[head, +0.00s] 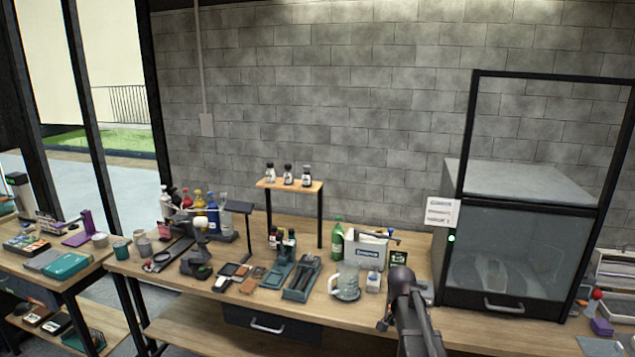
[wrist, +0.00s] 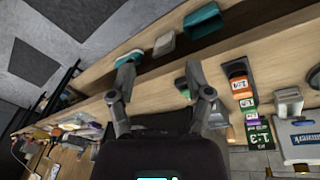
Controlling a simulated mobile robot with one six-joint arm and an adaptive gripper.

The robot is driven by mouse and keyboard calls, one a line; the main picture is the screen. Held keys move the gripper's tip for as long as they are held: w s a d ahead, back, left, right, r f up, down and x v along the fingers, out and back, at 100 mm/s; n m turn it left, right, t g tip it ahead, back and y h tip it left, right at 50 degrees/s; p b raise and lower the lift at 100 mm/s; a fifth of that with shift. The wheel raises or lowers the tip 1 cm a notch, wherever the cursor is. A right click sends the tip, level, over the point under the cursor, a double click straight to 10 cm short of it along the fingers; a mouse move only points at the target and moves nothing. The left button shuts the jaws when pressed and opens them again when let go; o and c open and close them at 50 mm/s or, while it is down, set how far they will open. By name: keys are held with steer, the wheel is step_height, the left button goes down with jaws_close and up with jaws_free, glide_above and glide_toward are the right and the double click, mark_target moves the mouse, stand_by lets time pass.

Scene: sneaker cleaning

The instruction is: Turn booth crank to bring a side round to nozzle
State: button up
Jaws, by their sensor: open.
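The booth (head: 530,183) stands at the right end of the bench in the head view, a grey box in a black frame with a tinted front window and a silver handle (head: 504,307). Behind the window a pale round shape (head: 482,275) shows dimly; I cannot tell which side of anything inside faces the nozzle. A small red knob (head: 597,294) shows right of the booth; I cannot tell whether it belongs to the crank. My gripper (wrist: 160,76) is open and empty in the wrist view, its two fingers spread. In the head view my dark arm rises left of the booth.
A glass jug (head: 346,284), a green bottle (head: 337,240) and a white box (head: 366,252) stand on the bench left of the booth. A small raised shelf (head: 291,186) holds several bottles. Purple and white items crowd the right edge.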

steer(key=s+a+f+n+b, duration=0.1)
steer(key=s+a+n, duration=0.1)
steer(key=s, duration=0.3)
steer(key=s+a+f+n+y+b, duration=0.1)
steer(key=s+a+f+n+b, duration=0.1)
steer(key=s, duration=0.4)
steer(key=s+a+f+n+y+b, duration=0.1)
steer(key=s+a+f+n, duration=0.1)
steer(key=s+a+n, duration=0.2)
steer(key=shift+s+a+f+n, duration=0.2)
steer(key=shift+s+a+n, duration=0.05)
steer(key=shift+s+n, duration=0.7)
steer(key=shift+w, duration=0.1)
